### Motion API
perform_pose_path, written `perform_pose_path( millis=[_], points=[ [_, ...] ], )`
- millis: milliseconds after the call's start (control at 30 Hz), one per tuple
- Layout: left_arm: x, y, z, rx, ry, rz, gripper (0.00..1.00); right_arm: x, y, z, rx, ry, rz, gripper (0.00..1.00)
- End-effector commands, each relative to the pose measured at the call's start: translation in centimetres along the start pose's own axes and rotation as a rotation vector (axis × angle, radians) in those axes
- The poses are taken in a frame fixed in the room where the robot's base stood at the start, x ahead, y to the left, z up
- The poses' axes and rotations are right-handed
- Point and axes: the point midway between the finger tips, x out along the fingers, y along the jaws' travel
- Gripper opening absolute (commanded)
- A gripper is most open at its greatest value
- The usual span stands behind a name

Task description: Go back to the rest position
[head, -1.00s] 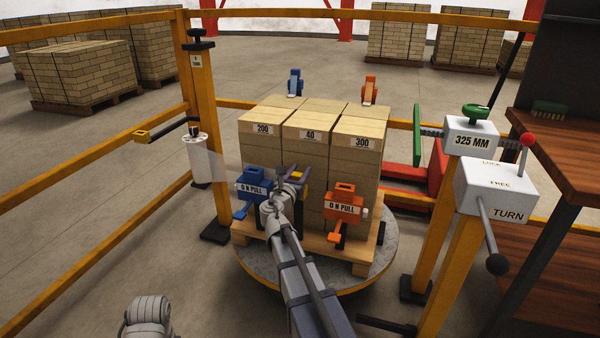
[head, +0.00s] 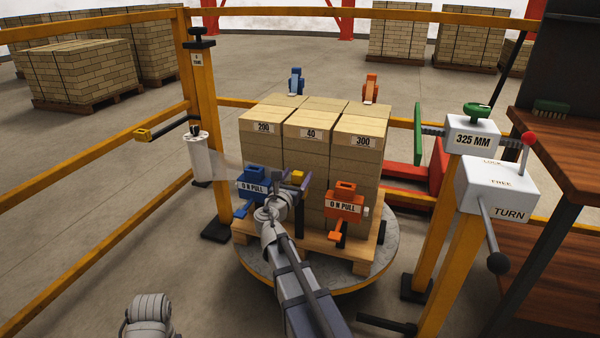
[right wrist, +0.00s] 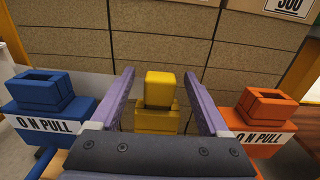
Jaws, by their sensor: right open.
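My right gripper (head: 290,190) is in front of the near face of the brick stack, between a blue unit (head: 254,183) and an orange unit (head: 344,203), both labelled "0 N PULL". In the right wrist view its purple fingers (right wrist: 160,98) are spread apart. A yellow block-shaped unit (right wrist: 160,88) shows in the gap between them, with bare room on both sides. The yellow unit also shows in the head view (head: 297,176). My left gripper is out of sight.
The brick stack (head: 308,150) stands on a pallet on a round turntable (head: 262,268). A film roll (head: 198,157) is on a post at left. The "325 MM" box (head: 472,137) and TURN lever box (head: 497,190) stand at right. Yellow rails surround the area.

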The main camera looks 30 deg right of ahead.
Motion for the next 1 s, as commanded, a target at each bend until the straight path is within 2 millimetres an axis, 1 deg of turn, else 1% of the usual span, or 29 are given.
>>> perform_pose_path(
  millis=[33, 100, 200, 333, 567, 667, 700, 767, 867, 900, 967, 1000],
  points=[
    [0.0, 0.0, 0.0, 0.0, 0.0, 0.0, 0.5, -1.2, -0.2, 0.0, 0.0, 0.0, 0.001, 0.79],
    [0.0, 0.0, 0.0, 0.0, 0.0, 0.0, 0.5, -2.4, -0.1, 0.0, 0.0, 0.0, 0.003, 0.79],
    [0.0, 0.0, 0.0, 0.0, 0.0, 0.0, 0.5, -3.7, -0.1, 0.0, 0.0, 0.0, 0.001, 0.79],
    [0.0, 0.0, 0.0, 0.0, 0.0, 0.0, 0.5, -4.3, -0.1, 0.0, 0.0, 0.0, 0.001, 0.79],
    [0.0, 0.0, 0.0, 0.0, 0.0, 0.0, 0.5, -4.2, 0.0, 0.0, 0.002, 0.001, 0.0, 0.79],
    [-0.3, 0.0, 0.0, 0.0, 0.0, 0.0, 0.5, -4.8, 0.1, -0.3, 0.061, 0.024, -0.01, 0.79],
    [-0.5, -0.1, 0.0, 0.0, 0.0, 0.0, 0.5, -5.4, 0.1, -0.6, 0.122, 0.049, -0.02, 0.79],
    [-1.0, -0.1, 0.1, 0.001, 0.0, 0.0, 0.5, -6.8, 0.3, -1.4, 0.259, 0.107, -0.048, 0.79],
    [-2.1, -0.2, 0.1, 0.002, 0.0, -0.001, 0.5, -10.5, 0.9, -4.0, 0.577, 0.257, -0.143, 0.79],
    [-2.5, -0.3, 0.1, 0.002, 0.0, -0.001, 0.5, -12.5, 1.2, -5.4, 0.712, 0.329, -0.202, 0.79],
    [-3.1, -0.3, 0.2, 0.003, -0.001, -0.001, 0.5, -15.7, 1.7, -7.5, 0.898, 0.435, -0.305, 0.79],
    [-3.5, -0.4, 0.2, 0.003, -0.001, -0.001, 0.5, -18.1, 2.1, -8.9, 1.01, 0.505, -0.384, 0.79]
  ],
)
